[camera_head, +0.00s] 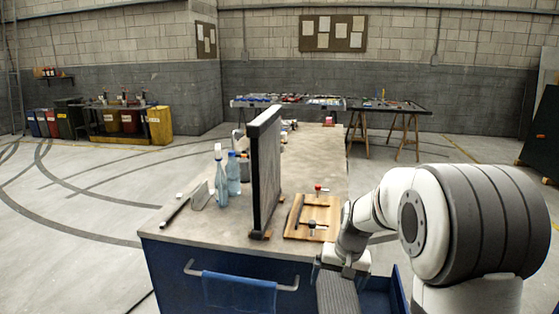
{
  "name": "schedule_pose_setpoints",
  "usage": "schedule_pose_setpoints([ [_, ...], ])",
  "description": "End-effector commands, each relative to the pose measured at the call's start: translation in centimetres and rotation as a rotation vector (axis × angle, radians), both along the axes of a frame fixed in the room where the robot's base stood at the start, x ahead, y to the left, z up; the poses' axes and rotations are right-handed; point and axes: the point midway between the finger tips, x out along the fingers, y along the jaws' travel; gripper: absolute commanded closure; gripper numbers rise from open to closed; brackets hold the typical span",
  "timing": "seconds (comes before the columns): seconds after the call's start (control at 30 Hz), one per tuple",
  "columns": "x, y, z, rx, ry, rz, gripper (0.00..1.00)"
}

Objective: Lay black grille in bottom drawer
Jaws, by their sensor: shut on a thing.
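My gripper (344,270) is at the lower middle right, in front of the near end of the workbench. It is shut on a dark grey, ribbed flat piece, the black grille (338,294), which hangs below it and runs out of the bottom of the picture. A blue open drawer (398,291) shows just right of the grille, partly hidden by my arm and cut off by the picture edge. I cannot tell from this view whether it is the bottom drawer, or whether the grille is over it or inside it.
The workbench (185,228) has a blue front with a handle (240,275) and a hanging blue cloth (240,293). On its top stand an upright dark panel (264,175), spray bottles (220,180), and a wooden board (298,232) with tools. Open floor lies to the left.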

Motion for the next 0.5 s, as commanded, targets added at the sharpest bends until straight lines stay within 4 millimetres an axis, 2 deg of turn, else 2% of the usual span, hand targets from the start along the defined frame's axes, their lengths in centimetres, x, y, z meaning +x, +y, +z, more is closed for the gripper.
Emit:
schedule_pose_setpoints([
  [0.2,-0.1,-0.1,-4.9,0.0,0.002,0.111,0.38],
  [0.37,-0.3,-0.1,-7.7,0.0,-0.001,0.165,0.38],
  [0.5,-1.1,0.0,-11.8,0.008,0.002,0.177,0.38],
])
